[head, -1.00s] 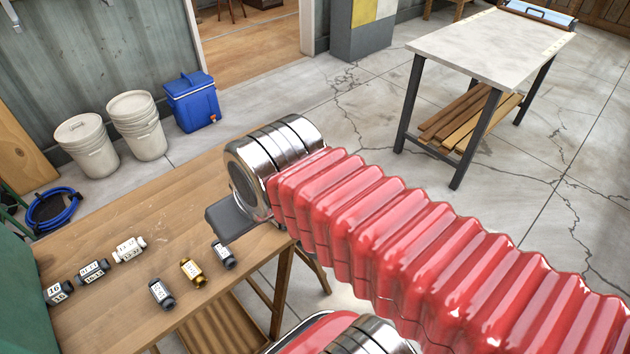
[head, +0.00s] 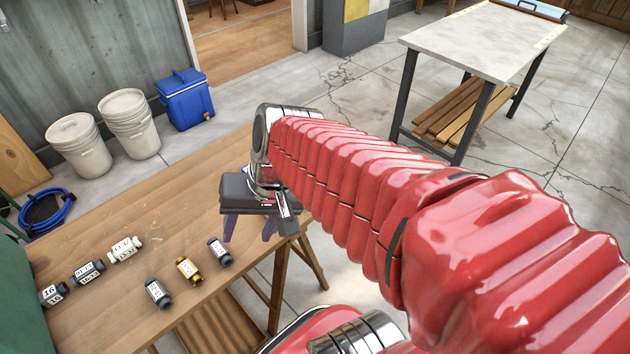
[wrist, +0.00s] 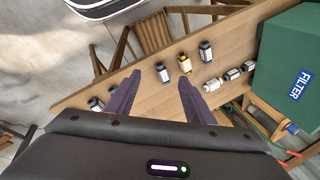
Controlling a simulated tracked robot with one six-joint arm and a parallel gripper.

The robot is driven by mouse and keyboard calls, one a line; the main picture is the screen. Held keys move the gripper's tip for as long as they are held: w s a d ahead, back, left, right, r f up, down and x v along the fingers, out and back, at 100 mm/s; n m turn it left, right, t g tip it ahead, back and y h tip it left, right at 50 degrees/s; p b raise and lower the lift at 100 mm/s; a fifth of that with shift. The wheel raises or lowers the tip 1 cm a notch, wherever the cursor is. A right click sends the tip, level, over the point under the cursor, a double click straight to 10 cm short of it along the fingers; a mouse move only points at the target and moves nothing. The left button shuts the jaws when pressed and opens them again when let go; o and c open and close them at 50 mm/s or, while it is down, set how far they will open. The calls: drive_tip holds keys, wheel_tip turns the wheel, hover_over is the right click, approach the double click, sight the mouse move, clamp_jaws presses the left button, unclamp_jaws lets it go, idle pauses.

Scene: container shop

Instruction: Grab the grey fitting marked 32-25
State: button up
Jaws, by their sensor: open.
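My gripper (head: 249,230) is open and empty, its purple fingers pointing down over the workbench's right part; the fingers also show in the wrist view (wrist: 159,80). Several labelled fittings lie to its left. One grey fitting (head: 220,252) is nearest it, and another grey one (head: 158,293) lies past a brass fitting (head: 188,271). Farther left are a white fitting (head: 125,249), a dark grey one (head: 89,272) and one marked 16 (head: 53,294). The wrist view shows another small labelled piece (wrist: 95,103), partly hidden by the left finger. I cannot read 32-25 on any label.
The wooden workbench (head: 80,230) has clear surface behind the fittings. A green box (wrist: 285,55) marked FILTER stands at its end. White buckets (head: 130,125) and a blue cooler (head: 186,100) stand on the floor beyond. A pale-topped table (head: 480,40) is at the back right.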

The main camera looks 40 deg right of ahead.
drive_tip(key=w+d+f+m+t+y, duration=0.4)
drive_tip(key=w+d+f+m, duration=0.25)
drive_tip(key=d+m, duration=0.65)
drive_tip(key=s+d+f+m+t+h, duration=0.2)
drive_tip(key=d+f+m+t+h, duration=0.1)
drive_tip(key=d+m, duration=0.5)
drive_tip(key=s+d+f+m+t+h, duration=0.1)
drive_tip(key=d+f+m+t+h, duration=0.1)
drive_tip(key=d+f+m, duration=0.4)
drive_tip(key=d+m+t, duration=0.1)
drive_tip(key=d+m, duration=0.1)
drive_tip(key=d, duration=0.2)
drive_tip(key=shift+s+m+h, duration=0.3)
drive_tip(key=shift+s+h, duration=0.1)
drive_tip(key=shift+w, duration=0.15)
drive_tip(key=x, duration=0.8)
drive_tip(key=shift+w, duration=0.15)
drive_tip(key=shift+f, duration=0.1)
